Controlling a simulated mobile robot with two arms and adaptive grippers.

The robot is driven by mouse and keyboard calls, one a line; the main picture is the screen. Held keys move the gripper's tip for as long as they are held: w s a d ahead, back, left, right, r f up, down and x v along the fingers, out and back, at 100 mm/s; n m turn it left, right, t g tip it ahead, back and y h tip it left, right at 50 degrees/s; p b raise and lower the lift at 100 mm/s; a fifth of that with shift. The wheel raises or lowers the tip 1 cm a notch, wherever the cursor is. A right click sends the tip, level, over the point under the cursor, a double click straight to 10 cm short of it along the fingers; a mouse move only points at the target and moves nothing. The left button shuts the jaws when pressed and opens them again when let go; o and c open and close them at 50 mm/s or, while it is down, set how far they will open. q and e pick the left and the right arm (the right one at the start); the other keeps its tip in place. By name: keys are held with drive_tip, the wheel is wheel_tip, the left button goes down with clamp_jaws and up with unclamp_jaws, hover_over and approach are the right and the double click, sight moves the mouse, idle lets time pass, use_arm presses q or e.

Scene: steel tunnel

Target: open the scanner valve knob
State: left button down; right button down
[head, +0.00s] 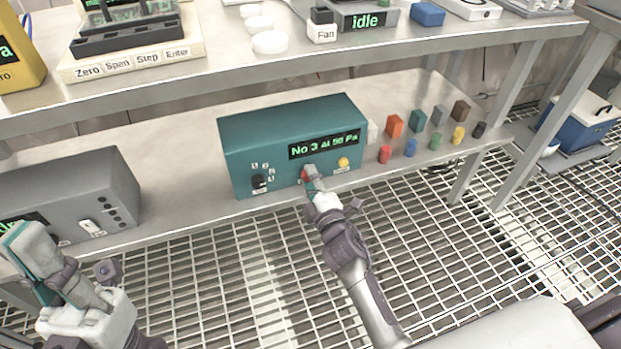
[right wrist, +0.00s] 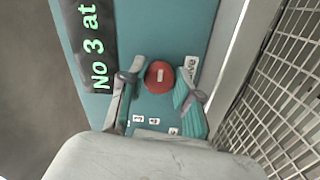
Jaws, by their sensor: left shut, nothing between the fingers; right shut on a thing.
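The scanner is a teal box (head: 270,145) on the lower shelf, with a green display reading "No 3 At 50 Pa". Its red valve knob (right wrist: 159,75) sits on the front face, beside a label ending in "ve"; in the head view it is mostly covered (head: 305,176). My right gripper (right wrist: 162,82) is shut on the red knob, one finger on each side. The knob has a pale mark on its face. My left gripper (head: 35,258) is shut and empty at the lower left, in front of the grey box, away from the scanner.
A black selector knob (head: 259,181) and a yellow button (head: 343,162) flank the red knob. A grey box (head: 75,195) stands to the left. Several coloured blocks (head: 395,126) and small pegs (head: 410,147) stand to the right. The upper shelf edge (head: 300,65) overhangs the scanner.

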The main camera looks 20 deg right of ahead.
drive_tip(key=shift+f, duration=0.1)
drive_tip(key=c, duration=0.8)
unclamp_jaws()
drive_tip(key=shift+s, duration=0.1)
drive_tip(key=s, duration=1.1)
drive_tip(key=shift+s+d, duration=0.25)
drive_tip(key=shift+s, duration=0.15)
